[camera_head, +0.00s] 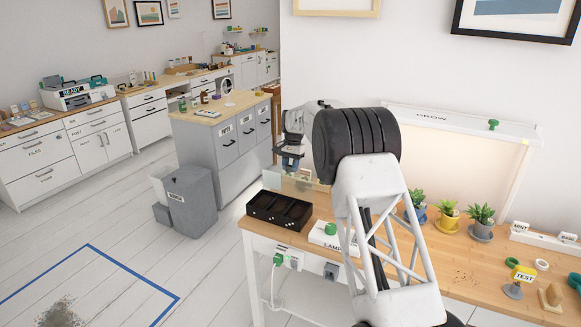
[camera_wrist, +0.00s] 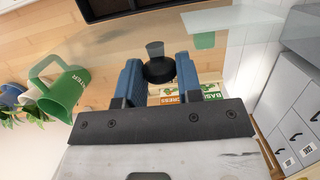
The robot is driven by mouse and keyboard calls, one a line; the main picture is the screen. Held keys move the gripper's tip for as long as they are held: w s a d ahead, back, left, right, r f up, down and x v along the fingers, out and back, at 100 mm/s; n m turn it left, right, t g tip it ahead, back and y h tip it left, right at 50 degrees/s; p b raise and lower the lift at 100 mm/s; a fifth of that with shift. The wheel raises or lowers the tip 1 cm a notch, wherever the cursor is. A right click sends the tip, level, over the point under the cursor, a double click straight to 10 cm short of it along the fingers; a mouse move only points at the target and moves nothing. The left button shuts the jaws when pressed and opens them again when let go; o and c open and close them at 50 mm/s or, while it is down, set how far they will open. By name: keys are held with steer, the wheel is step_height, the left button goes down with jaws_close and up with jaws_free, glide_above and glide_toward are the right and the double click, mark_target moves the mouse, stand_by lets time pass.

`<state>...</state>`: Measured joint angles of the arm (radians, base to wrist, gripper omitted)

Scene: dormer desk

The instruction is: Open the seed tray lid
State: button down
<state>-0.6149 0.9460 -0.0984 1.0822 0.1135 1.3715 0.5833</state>
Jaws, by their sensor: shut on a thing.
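My gripper (camera_wrist: 158,76) has its two blue fingers shut on a dark round knob (camera_wrist: 158,70) with a grey stub. The knob appears to belong to the see-through seed tray lid (camera_wrist: 232,30). Seed packets (camera_wrist: 195,92), one marked BASIL, show beyond the fingers, partly hidden by the gripper. In the head view my gripper (camera_head: 289,161) is low over the pale, see-through seed tray (camera_head: 303,181) at the back left of the desk. My arm hides part of the tray there. I cannot tell whether the lid is raised or tilted.
A black compartment box (camera_head: 278,211) stands close in front of the tray. A lamp box (camera_head: 326,235) and potted plants (camera_head: 447,215) are to the right. A green watering can (camera_wrist: 66,92) shows in the wrist view. Grey drawers (camera_head: 228,135) stand beyond the desk.

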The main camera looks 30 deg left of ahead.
steer(key=c, duration=0.8)
jaws_free()
steer(key=shift+r, duration=0.15)
step_height(320, 180, up, 7)
steer(key=w, duration=0.1)
steer(key=shift+w+r, duration=0.2)
